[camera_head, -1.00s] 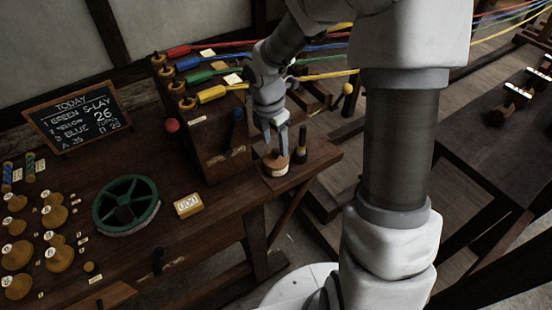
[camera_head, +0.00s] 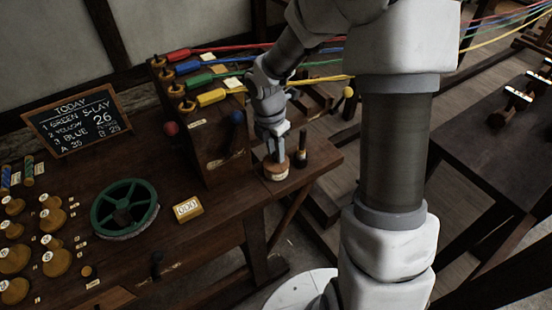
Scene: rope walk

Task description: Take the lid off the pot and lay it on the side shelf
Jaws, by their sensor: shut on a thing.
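The small round pot (camera_head: 276,173) stands upright at the right end of the dark wooden bench, with a pale band around its side. My gripper (camera_head: 275,159) points straight down over it and is shut on the lid at its top. The fingers cover most of the lid, and I cannot tell whether it is seated on the pot or slightly raised. The bare wooden ledge (camera_head: 322,160) runs to the right of the pot; I cannot tell whether this is the side shelf.
A dark upright peg (camera_head: 301,159) stands close to the right of the pot. A tall wooden block (camera_head: 213,150) rises to its left. A green wheel (camera_head: 124,208), a yellow counter box (camera_head: 187,208) and a chalkboard (camera_head: 78,122) are further left. Coloured ropes stretch behind my arm.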

